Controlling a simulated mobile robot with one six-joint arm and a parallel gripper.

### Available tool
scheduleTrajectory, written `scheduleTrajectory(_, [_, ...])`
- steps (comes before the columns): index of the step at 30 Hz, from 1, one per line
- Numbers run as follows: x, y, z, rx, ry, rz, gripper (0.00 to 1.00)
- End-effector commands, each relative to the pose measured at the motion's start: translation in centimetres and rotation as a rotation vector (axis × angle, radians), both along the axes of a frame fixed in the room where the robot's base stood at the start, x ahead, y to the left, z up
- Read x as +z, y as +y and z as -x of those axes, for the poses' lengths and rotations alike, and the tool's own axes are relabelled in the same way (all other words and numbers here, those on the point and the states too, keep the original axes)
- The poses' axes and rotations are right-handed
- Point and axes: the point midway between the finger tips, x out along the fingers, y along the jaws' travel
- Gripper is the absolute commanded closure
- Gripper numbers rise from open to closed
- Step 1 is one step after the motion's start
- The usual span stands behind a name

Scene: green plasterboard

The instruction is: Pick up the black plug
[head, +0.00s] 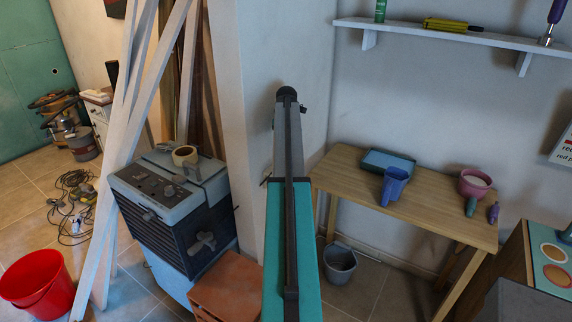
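I cannot make out a black plug for certain. Dark cables (72,197) lie tangled on the tiled floor at the left, with small pale and yellowish pieces among them; these are too small to tell apart. A small dark round spot (55,71) shows on the green wall at the far left, and it is unclear what it is. My teal and grey arm rises through the middle of the picture and hides part of the wall and floor behind it. My gripper's fingers do not show.
A grey machine (168,205) with a tape roll (185,155) on top stands left of centre, beside leaning white beams (150,75). A red bucket (37,283) is at lower left. A wooden table (345,172) stands right, with a grey bucket (340,264) nearby. A shelf (460,36) hangs above.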

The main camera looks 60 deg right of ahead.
Motion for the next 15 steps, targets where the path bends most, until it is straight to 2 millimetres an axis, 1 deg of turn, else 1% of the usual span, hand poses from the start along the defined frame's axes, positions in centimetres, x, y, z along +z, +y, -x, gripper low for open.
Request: scheduleTrajectory(15, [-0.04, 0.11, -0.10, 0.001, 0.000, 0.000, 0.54])
